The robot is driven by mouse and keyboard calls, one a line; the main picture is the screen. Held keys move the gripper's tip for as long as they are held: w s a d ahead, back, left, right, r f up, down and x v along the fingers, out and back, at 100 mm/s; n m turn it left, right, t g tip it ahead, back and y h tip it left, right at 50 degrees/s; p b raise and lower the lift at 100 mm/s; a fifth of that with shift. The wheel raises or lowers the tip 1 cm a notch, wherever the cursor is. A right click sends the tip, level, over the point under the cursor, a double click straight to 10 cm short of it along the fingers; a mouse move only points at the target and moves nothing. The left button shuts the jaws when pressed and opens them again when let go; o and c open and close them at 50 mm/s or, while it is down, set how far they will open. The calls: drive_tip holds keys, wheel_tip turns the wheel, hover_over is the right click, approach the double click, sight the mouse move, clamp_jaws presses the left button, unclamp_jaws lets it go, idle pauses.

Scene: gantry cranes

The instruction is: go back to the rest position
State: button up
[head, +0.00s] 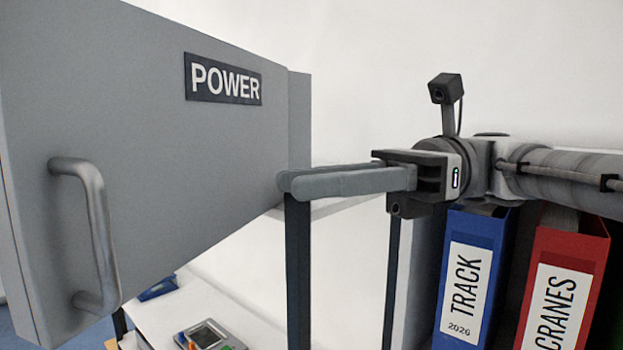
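My gripper (288,184) is in the middle of the head view, at the end of my arm, which comes in from the right. Its two grey fingers point left and lie close alongside each other. They look shut, with nothing seen between them. The fingertips overlap the right edge of the grey POWER panel (150,180) in the picture. Whether they touch it cannot be told. The panel's bar handle (97,235) is well to the left of the fingers, and the gripper is off it.
A blue TRACK binder (478,227) and a red CRANES binder (590,245) stand upright below my arm. A dark post (298,270) rises below the fingertips. A white bench (240,318) at lower left carries a grey device (208,336). The wall above is bare.

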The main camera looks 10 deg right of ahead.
wheel_tip(320, 180, down, 20)
drive_tip(key=s+n+t+h+b, duration=0.1)
drive_tip(key=n+t+h, duration=0.4)
drive_tip(key=t+h, duration=0.2)
drive_tip(key=d+f+n+t+h+b, duration=0.1)
drive_tip(key=d+f+n+t+h, duration=0.3)
drive_tip(key=d+f+n+h, duration=0.5)
wheel_tip(320, 180, down, 4)
drive_tip(key=shift+w+d+r+t+h, duration=0.1)
drive_tip(key=shift+w+d+t+h, duration=0.3)
drive_tip(key=shift+h, duration=0.1)
drive_tip(key=shift+a, duration=0.25)
